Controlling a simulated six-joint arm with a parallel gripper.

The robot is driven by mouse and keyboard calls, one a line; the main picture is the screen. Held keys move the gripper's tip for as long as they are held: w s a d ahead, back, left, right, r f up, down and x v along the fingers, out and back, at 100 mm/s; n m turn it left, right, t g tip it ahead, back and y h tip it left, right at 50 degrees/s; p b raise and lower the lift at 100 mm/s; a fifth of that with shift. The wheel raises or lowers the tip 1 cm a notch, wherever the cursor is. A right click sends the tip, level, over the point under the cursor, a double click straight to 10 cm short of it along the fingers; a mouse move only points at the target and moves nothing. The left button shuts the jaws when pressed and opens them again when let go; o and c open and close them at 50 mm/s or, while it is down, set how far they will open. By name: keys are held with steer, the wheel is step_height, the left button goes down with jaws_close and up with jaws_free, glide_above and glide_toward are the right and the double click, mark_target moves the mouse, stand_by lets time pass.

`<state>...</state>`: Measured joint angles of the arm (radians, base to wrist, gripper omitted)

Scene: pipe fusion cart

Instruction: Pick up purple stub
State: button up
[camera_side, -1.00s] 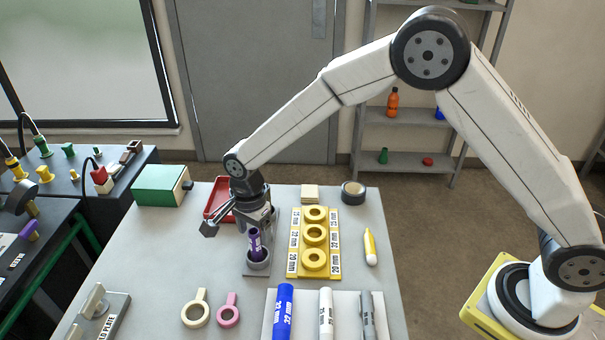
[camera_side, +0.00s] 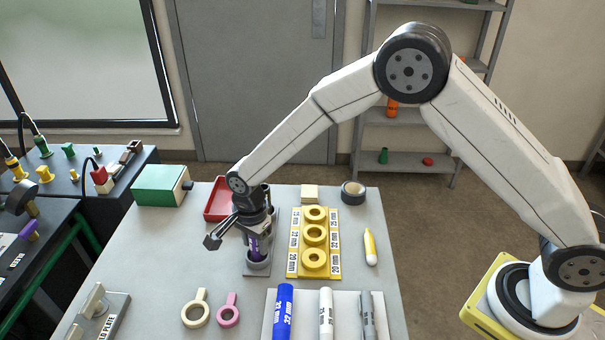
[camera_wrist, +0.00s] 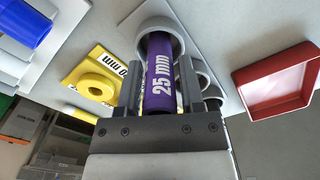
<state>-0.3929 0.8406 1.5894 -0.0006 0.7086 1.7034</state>
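The purple stub (camera_wrist: 161,72), marked "25 mm", stands in a round grey cup holder (camera_wrist: 172,27) in the wrist view. In the side view the stub (camera_side: 254,246) is mostly hidden behind my gripper (camera_side: 258,238), and the holder (camera_side: 258,268) is below it. My gripper (camera_wrist: 160,92) points down over the stub, with one finger on each side of it. Narrow gaps seem to show between the fingers and the stub, so the gripper looks open around it.
A yellow ring plate (camera_side: 293,262) lies just right of the holder, and a red tray (camera_side: 218,199) behind it. Blue (camera_side: 284,310) and white (camera_side: 326,312) tubes lie in front. Cream (camera_side: 195,314) and pink (camera_side: 228,314) rings lie front left.

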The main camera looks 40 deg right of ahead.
jaws_close()
steer(key=shift+r, duration=0.15)
steer(key=shift+r, duration=0.55)
steer(key=s+d+r, duration=0.2)
steer(key=s+r, duration=0.3)
steer(key=s, duration=0.1)
steer(key=s+d+r, duration=0.2)
steer(key=s+r, duration=0.4)
steer(key=s, duration=0.1)
steer(key=shift+s+d+r, duration=0.15)
steer(key=shift+d+r, duration=0.1)
steer(key=shift+r, duration=0.05)
stand_by(0.4)
